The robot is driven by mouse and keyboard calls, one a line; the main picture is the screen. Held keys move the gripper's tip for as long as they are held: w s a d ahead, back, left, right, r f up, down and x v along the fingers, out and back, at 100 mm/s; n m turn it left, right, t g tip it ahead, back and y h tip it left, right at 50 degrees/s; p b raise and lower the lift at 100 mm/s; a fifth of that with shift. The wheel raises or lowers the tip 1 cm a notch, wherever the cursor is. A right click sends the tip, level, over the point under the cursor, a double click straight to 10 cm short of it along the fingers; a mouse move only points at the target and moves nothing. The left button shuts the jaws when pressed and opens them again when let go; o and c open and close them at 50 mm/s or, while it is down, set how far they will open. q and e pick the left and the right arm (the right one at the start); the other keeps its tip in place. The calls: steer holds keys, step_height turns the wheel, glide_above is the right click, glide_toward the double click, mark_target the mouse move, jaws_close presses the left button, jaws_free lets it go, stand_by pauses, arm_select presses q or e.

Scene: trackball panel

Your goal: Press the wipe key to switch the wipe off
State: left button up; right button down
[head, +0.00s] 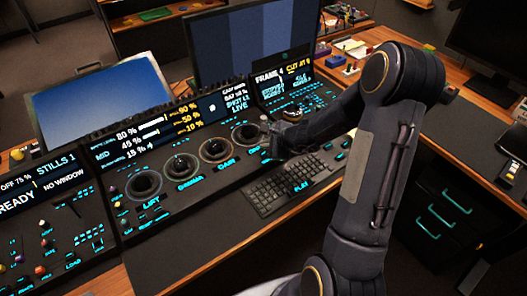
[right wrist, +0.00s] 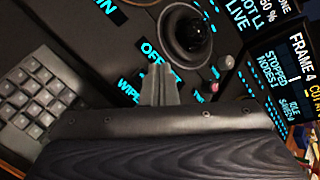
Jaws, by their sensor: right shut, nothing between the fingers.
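The wipe key's lit label (right wrist: 130,86) shows in the right wrist view just left of my right gripper (right wrist: 159,72). The fingers are shut with nothing between them. They point down at the panel beside the cyan labels, and part of the lettering there is hidden behind them. Whether the fingertips touch a key cannot be told. In the head view my right gripper (head: 274,147) is over the right end of the trackball panel (head: 185,205), next to the rightmost trackball (head: 249,135). It hides the wipe key there. My left gripper is not in view.
A keyboard (head: 290,182) lies in front of the panel, close below my right forearm. Several trackballs in rings line the panel. Another panel with small knobs (head: 50,245) stands at left. Screens stand behind. The wooden desk edge (head: 190,270) runs along the front.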

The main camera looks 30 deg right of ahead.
step_height(320, 180, up, 4)
steer(key=shift+f+p, duration=0.1)
steer(key=shift+p, duration=1.15)
steer(key=s+a+r+n+y, duration=0.2)
steer(key=s+a+r+n, duration=0.4)
steer(key=r, duration=0.3)
steer(key=s+a+r+n+y, duration=0.2)
steer(key=s+a+r+n, duration=0.35)
steer(key=r+n, duration=0.2)
steer(key=s+f+n+g+h, duration=0.1)
steer(key=s+n, duration=0.7)
steer(key=s, duration=0.8)
steer(key=shift+s+a+f+g+h, duration=0.2)
steer(key=shift+s+a+g+h, duration=0.1)
steer(key=shift+g+h, duration=0.7)
